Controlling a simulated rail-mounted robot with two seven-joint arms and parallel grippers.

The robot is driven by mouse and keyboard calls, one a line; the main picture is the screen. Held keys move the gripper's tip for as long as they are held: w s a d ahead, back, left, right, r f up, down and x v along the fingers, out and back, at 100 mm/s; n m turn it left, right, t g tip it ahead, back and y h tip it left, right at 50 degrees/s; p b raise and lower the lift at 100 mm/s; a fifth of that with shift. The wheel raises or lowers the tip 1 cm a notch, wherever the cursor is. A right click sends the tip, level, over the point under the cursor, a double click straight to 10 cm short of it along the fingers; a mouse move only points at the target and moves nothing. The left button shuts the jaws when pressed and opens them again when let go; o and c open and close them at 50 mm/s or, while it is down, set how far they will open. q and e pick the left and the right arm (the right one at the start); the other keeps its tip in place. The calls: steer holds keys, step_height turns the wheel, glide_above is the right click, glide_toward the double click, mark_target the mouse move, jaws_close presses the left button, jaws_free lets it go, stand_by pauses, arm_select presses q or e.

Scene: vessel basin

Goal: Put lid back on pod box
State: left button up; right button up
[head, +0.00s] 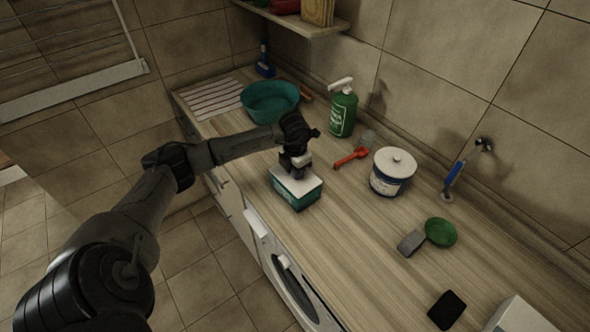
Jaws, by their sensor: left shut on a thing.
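The pod box (294,200) is a teal box near the front edge of the counter. Its white lid (308,184) is at the top of the box and looks level. I cannot tell whether it rests fully on the rim or sits just above it. My left gripper (296,167) points down over the lid and is shut on it near the middle; the fingers hide the part they hold. My right gripper is not in view.
A teal basin (268,101) stands at the back left. To the right lie a green round thing (441,232), a grey block (411,243) and a black pad (447,309).

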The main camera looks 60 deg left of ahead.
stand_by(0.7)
arm_select(q)
steer(key=o, duration=1.5)
steer(key=shift+r, duration=0.15)
steer(key=shift+r+p, duration=0.6)
steer(key=shift+r, duration=0.25)
steer(key=shift+r+p, duration=0.9)
steer(key=shift+r, duration=0.55)
steer(key=shift+r+p, duration=0.65)
steer(key=shift+r, duration=0.4)
